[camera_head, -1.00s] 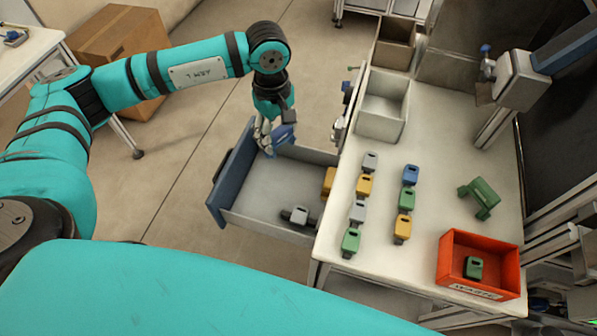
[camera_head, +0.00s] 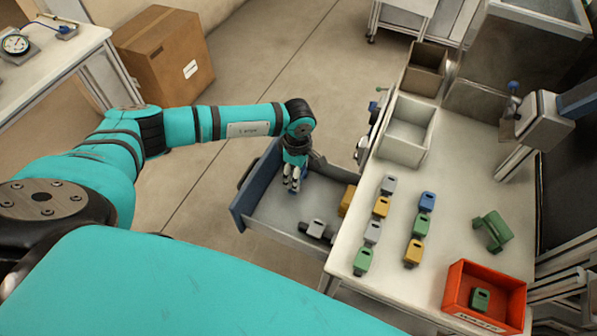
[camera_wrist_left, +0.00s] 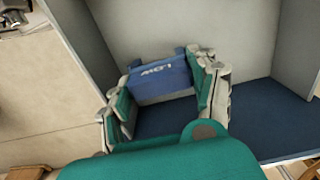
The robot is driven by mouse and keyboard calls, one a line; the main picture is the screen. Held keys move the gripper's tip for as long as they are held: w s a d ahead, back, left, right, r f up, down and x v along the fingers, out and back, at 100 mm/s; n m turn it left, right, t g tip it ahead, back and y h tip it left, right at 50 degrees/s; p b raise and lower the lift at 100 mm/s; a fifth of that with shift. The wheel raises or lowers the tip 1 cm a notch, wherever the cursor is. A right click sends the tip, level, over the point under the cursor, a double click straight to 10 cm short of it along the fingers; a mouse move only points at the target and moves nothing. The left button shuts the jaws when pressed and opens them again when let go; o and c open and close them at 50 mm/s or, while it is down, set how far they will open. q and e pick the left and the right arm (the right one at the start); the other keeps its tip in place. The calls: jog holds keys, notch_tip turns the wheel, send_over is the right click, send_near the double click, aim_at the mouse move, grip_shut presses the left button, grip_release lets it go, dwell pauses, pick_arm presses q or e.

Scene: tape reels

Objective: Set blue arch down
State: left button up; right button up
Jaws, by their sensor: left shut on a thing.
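My left gripper (camera_head: 292,184) reaches down into the open drawer (camera_head: 255,190), close to its blue front panel. In the left wrist view the gripper (camera_wrist_left: 163,90) is shut on the blue arch (camera_wrist_left: 160,78), which sits between the two fingers with pale lettering on its face. In the head view the fingers hide most of the arch. The arch is low inside the drawer; I cannot tell whether it touches the floor. My right gripper is not in view.
The drawer's middle floor is clear.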

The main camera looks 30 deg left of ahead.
pick_arm(q)
jog(key=shift+f, duration=0.55)
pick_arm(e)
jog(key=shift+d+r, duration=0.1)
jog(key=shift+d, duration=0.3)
pick_arm(q)
jog(key=shift+f+b, duration=0.25)
jog(key=shift+b, duration=0.05)
jog(key=o, duration=1.2)
jog(key=shift+r, duration=0.1)
jog(key=shift+c, duration=0.2)
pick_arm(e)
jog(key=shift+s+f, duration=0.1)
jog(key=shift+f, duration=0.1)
pick_arm(q)
jog(key=shift+r+p, duration=0.3)
jog(key=shift+r, duration=0.1)
notch_tip(320, 180, up, 10)
jog(key=shift+r+b, duration=0.25)
jog(key=shift+b, duration=0.9)
jog(key=shift+r, duration=0.55)
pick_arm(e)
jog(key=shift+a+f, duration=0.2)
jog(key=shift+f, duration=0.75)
